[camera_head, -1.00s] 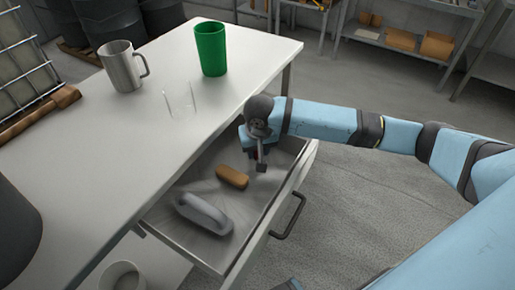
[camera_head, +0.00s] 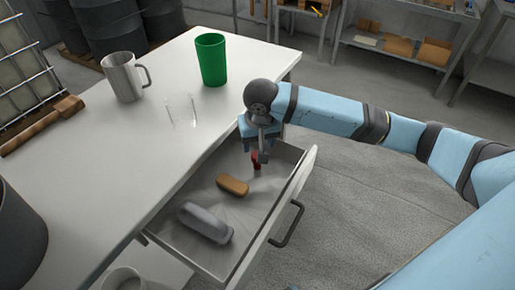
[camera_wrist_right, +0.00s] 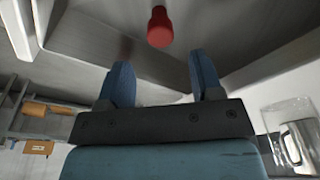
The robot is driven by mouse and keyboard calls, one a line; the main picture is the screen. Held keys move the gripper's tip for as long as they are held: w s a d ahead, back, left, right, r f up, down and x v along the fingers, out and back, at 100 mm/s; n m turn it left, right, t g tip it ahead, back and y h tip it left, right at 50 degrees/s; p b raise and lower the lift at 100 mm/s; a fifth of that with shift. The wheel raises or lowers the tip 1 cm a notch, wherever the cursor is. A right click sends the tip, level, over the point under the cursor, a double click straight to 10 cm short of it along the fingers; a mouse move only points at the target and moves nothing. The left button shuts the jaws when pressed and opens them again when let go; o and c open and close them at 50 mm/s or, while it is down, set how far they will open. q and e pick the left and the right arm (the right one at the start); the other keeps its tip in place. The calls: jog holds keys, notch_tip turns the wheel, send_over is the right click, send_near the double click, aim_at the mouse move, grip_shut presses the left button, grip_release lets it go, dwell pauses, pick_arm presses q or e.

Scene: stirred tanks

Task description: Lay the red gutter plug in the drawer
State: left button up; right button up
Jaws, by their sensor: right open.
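The red gutter plug (camera_head: 256,162) is inside the open drawer (camera_head: 300,172), near its far end. In the right wrist view the plug (camera_wrist_right: 160,27) shows just beyond my fingertips, apart from them. I cannot tell whether it rests on the drawer floor. My right gripper (camera_head: 262,155) is over the far end of the drawer, right at the plug in the head view. Its two blue fingers (camera_wrist_right: 163,72) are spread with nothing between them. One finger partly covers the plug's surroundings in the head view. My left gripper is not in view.
The drawer also holds a tan block (camera_head: 232,185) and a grey handled item (camera_head: 205,222). On the table (camera_head: 120,180) stand a metal mug (camera_head: 122,78), a clear glass (camera_head: 182,110) and a green cup (camera_head: 211,60). The drawer floor between plug and tan block is narrow.

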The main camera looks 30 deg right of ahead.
jog(key=shift+s+a+r+p, duration=0.1)
jog(key=shift+s+r+p, duration=0.05)
jog(key=shift+r, duration=0.75)
jog(key=shift+s+r+p, duration=0.1)
jog(key=shift+r+p, duration=0.05)
jog(key=shift+r, duration=0.75)
jog(key=shift+f, duration=0.1)
